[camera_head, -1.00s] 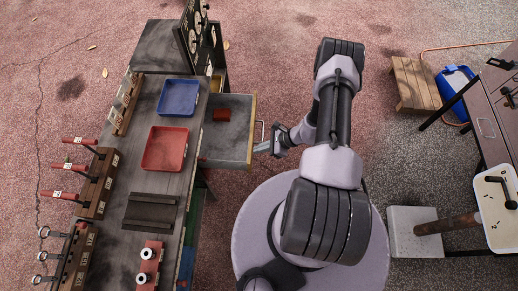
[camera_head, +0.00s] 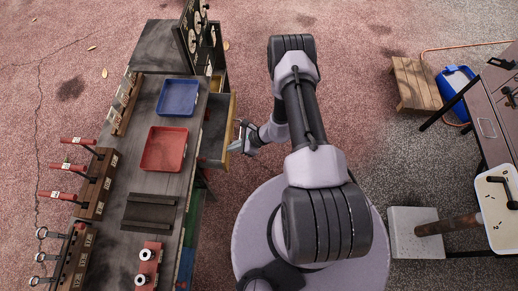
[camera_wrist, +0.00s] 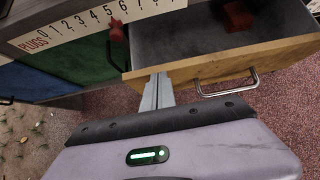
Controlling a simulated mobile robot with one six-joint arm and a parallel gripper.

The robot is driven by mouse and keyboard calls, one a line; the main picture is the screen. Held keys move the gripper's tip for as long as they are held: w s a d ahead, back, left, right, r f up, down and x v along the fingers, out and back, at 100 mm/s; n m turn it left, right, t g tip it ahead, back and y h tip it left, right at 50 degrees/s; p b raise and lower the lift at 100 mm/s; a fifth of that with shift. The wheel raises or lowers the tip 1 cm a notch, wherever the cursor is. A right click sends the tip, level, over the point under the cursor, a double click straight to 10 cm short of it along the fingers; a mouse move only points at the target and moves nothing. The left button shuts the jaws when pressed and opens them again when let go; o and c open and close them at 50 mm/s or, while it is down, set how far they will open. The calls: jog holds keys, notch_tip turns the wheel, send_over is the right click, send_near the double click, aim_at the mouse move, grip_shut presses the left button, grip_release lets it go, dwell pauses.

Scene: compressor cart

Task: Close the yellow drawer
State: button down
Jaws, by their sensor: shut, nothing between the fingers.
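The yellow drawer (camera_head: 231,130) is partly open, sticking out a little from the right side of the workbench in the head view. In the wrist view its yellow front (camera_wrist: 215,65) has a metal bar handle (camera_wrist: 228,84), and a red block (camera_wrist: 238,17) lies inside. My gripper (camera_head: 236,145) is shut and empty. In the wrist view my gripper (camera_wrist: 157,82) is at the left part of the drawer front, left of the handle. The fingertips look against or very near the front; I cannot tell whether they touch.
The bench top (camera_head: 150,185) holds a blue tray (camera_head: 178,98), a red tray (camera_head: 164,149) and tool racks. Below are a green drawer (camera_wrist: 85,70) and a blue drawer (camera_wrist: 30,82). A wooden stool (camera_head: 415,84) and another table stand at the right.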

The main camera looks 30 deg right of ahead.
jog(key=w+a+b, duration=0.1)
jog(key=w+a, duration=0.3)
jog(key=a, duration=0.2)
jog(key=shift+w+a, duration=0.15)
